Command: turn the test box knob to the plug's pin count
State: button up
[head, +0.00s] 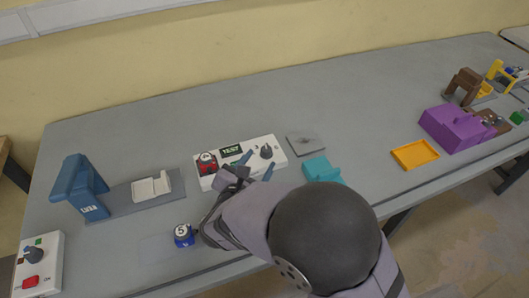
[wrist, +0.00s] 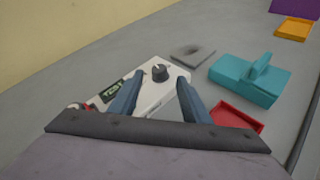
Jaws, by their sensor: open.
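The white test box (head: 234,168) stands mid-table with a green-on-black TEST label. Its dark round knob (head: 266,151) is on the right part of the top; the knob's setting is too small to read. A red plug (head: 207,164) with a dark round top sits at the box's left end; its marking is not legible. A blue plug (head: 183,236) marked 5 stands on the table left of my arm. My gripper (head: 259,162) is open and empty over the box. In the wrist view the knob (wrist: 160,73) shows between the open fingertips (wrist: 162,80), apparently not touched.
A teal fixture (head: 321,169) and a grey plate (head: 306,145) lie right of the box. A red tray (wrist: 237,114) is near the teal fixture. A blue stand (head: 79,187) is at left, a white control box (head: 40,264) at front left. A purple block (head: 459,127) and orange tray (head: 415,154) are farther right.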

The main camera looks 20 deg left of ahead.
aim_at(265, 152)
jog(key=n, duration=0.4)
jog(key=shift+a+f, duration=0.1)
jog(key=shift+f, duration=0.1)
jog(key=shift+p+x, duration=0.6)
jog(key=shift+x, duration=3)
jog(key=shift+f, duration=0.1)
jog(key=shift+c, duration=0.6)
jog(key=c, duration=0.9)
